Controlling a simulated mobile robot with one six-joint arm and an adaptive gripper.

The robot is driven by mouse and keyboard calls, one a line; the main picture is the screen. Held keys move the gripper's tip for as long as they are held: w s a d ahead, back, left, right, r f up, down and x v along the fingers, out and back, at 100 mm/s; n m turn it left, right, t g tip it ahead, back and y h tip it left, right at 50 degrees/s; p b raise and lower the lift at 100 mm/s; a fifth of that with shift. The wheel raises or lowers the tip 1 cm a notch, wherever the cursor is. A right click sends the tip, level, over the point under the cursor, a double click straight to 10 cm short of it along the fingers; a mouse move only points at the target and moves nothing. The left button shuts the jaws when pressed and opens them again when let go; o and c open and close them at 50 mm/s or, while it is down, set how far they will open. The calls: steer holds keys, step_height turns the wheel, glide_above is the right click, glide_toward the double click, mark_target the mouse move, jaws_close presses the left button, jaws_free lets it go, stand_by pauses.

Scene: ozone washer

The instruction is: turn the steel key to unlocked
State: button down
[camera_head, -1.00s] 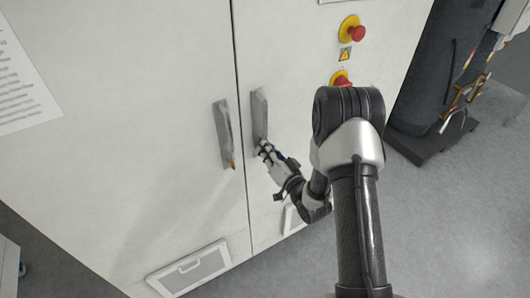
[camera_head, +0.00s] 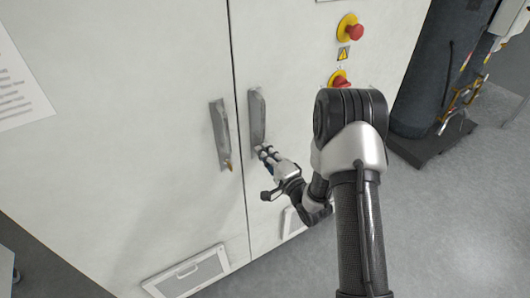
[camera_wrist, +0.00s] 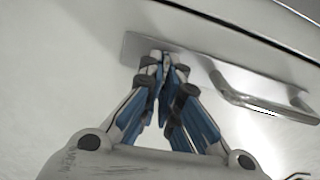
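The steel key is not clearly visible; my fingertips cover the lower end of the right door handle (camera_head: 257,115), where a key would sit. My gripper (camera_head: 264,152) is at that lower end. In the wrist view, the blue-padded fingers of my gripper (camera_wrist: 163,62) come together at the end of the handle's steel plate (camera_wrist: 135,46), closed around something small and mostly hidden between the tips. The handle's bar (camera_wrist: 262,100) runs off to the right there. The left door handle (camera_head: 219,130) has a small brass-coloured key (camera_head: 229,165) at its lower end.
The white cabinet door (camera_head: 120,120) fills the left. A vent grille (camera_head: 187,275) is low on the door.

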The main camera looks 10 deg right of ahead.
steer(key=shift+m, duration=0.5)
steer(key=c, duration=2.3)
jaws_free()
steer(key=o, duration=0.5)
steer(key=v, duration=1.2)
